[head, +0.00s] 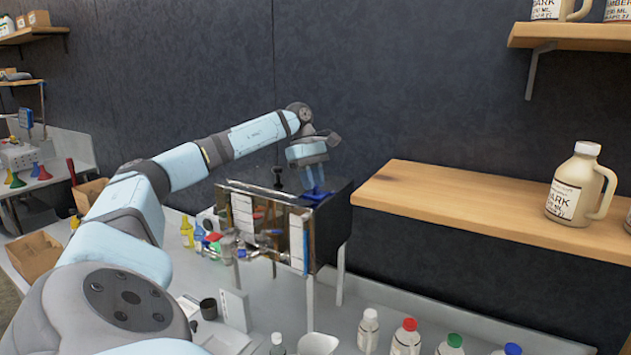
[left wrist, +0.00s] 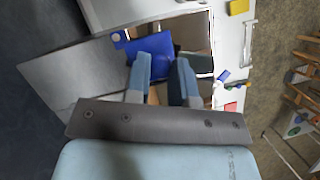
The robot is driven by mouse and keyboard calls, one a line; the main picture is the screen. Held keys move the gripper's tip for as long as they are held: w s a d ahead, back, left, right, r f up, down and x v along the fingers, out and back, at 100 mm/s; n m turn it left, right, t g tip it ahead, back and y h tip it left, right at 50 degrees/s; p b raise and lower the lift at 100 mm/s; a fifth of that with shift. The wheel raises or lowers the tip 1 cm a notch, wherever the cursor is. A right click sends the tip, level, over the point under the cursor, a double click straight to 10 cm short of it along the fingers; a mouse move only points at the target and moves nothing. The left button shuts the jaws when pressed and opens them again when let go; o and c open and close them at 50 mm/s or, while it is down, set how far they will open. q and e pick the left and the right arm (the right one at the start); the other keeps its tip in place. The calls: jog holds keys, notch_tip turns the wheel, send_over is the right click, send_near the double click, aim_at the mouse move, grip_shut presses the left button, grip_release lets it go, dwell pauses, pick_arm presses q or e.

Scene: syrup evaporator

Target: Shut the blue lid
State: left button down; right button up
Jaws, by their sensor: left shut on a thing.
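The blue lid (head: 317,194) is at the top right of the dark metal evaporator box (head: 328,228). It also shows in the left wrist view as a flat blue plate (left wrist: 150,50). My left gripper (head: 314,182) reaches down over it from above. The left gripper (left wrist: 161,68) is shut on part of the blue lid, which lies between and beyond its fingers. The gripped part is mostly hidden by the fingers. I cannot tell how far the lid stands open. My right gripper is in neither view.
A wooden shelf (head: 470,210) with a syrup jug (head: 578,185) is right of the box. Several capped bottles (head: 406,338) stand along the front of the bench. Pipework (head: 250,245) and small coloured bottles (head: 187,231) are at the box's left. A dark wall is behind.

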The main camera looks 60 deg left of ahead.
pick_arm(q)
jog(key=c, duration=1)
grip_release()
jog(key=p+v, duration=0.6)
jog(key=v, duration=0.8)
jog(key=shift+f, duration=0.1)
jog(key=shift+a, duration=0.1)
